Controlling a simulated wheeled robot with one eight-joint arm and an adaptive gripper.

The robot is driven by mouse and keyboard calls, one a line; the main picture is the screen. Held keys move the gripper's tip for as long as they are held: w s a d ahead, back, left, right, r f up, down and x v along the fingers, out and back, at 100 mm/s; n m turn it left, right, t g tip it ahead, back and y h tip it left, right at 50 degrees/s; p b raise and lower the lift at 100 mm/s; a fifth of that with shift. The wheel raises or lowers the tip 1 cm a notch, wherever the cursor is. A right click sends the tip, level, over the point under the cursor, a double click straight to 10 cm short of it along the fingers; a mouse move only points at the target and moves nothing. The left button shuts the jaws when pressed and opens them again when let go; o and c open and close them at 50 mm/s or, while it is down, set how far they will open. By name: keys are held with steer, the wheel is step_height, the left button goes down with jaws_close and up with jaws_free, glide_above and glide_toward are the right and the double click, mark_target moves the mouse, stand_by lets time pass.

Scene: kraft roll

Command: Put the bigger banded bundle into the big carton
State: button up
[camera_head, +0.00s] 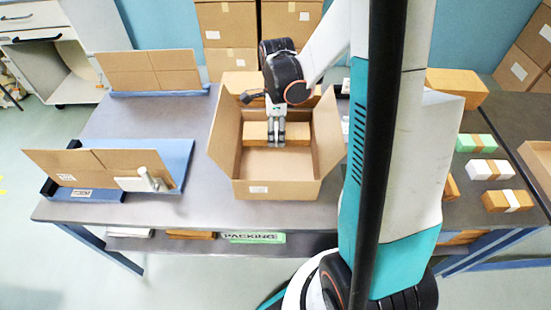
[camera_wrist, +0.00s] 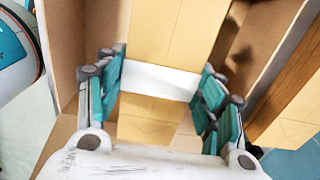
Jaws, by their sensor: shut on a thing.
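The big carton (camera_head: 258,188) stands open on the table with its flaps spread. My gripper (camera_head: 277,140) reaches down into it from above and is shut on a kraft-brown bundle (camera_head: 257,131). The bundle lies crosswise inside the carton walls, toward the far side. In the wrist view the fingers (camera_wrist: 160,88) press on both sides of the bundle (camera_wrist: 165,35), across its white band. I cannot tell whether the bundle touches the carton floor. A smaller brown bundle with a pale band (camera_head: 508,200) lies at the table's right.
A green-and-white banded block (camera_head: 478,143) and a white-and-brown one (camera_head: 490,169) lie on the right. Blue trays (camera_head: 178,160) with cardboard sheets stand on the left. A brown box (camera_head: 455,85) is at the back right. My arm hides part of the table.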

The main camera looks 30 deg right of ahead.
mark_target(276, 162)
step_height(276, 162, down, 12)
steer(key=b, duration=0.4)
steer(key=shift+f, duration=0.25)
steer(key=shift+r, duration=0.1)
steer(key=o, duration=0.7)
steer(key=shift+f, duration=0.2)
steer(key=o, duration=0.5)
steer(key=shift+c, duration=0.2)
steer(key=shift+r, duration=0.15)
